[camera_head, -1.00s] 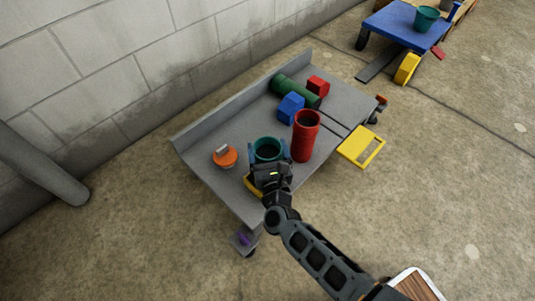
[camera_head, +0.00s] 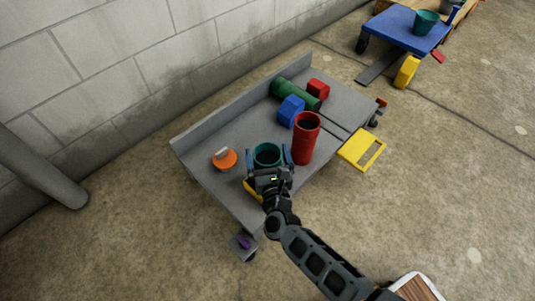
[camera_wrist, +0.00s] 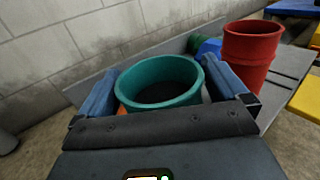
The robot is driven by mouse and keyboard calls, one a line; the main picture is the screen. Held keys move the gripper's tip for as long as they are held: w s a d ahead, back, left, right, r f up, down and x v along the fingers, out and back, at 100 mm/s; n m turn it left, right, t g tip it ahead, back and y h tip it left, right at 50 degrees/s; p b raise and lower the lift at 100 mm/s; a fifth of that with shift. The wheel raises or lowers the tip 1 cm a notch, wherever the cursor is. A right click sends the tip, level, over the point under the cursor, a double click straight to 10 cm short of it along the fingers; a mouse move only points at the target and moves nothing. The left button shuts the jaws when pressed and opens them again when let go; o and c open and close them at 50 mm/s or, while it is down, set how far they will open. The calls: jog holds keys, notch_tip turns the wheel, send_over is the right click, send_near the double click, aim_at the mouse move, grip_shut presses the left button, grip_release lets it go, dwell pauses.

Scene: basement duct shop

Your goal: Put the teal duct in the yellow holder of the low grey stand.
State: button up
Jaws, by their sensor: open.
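The teal duct (camera_head: 267,151) stands upright on the low grey stand (camera_head: 215,180), near its front left part. It also shows in the wrist view (camera_wrist: 165,80), with its round open top facing up. My gripper (camera_head: 268,158) is open, with one blue finger on each side of the duct; the wrist view shows a gap beside the right finger. A yellow piece (camera_head: 252,188), seemingly the yellow holder, shows beside and below my gripper, at the duct's foot. My gripper hides most of it, so I cannot tell how the duct's foot sits in it.
A tall red duct (camera_head: 305,140) stands close to the right of the teal duct. An orange disc-like piece (camera_head: 225,159) is to the left. A blue block (camera_head: 291,110), green cylinder (camera_head: 297,92) and red block (camera_head: 318,89) are farther back. A yellow frame (camera_head: 360,150) is beyond the right edge.

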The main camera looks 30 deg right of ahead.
jog(key=p+v, duration=0.1)
jog(key=v, duration=1.1)
jog(key=shift+p, duration=0.4)
jog(key=s+d+r+n+y, duration=0.1)
jog(key=s+r+n+y, duration=0.1)
jog(key=s+r+n, duration=0.5)
jog(key=s+r+n+y, duration=0.2)
jog(key=s+n, duration=0.8)
jog(key=n, duration=0.1)
jog(key=s+d+r+n+g, duration=0.1)
jog(key=s+r+n, duration=0.5)
jog(key=r+n, duration=0.2)
jog(key=s+d+r+n+g+y, duration=0.1)
jog(key=s+r+n, duration=0.5)
jog(key=n, duration=0.7)
notch_tip(320, 180, up, 2)
jog(key=shift+d+r+n+y, duration=0.2)
jog(key=shift+d+n+y, duration=0.1)
jog(key=shift+d, duration=0.05)
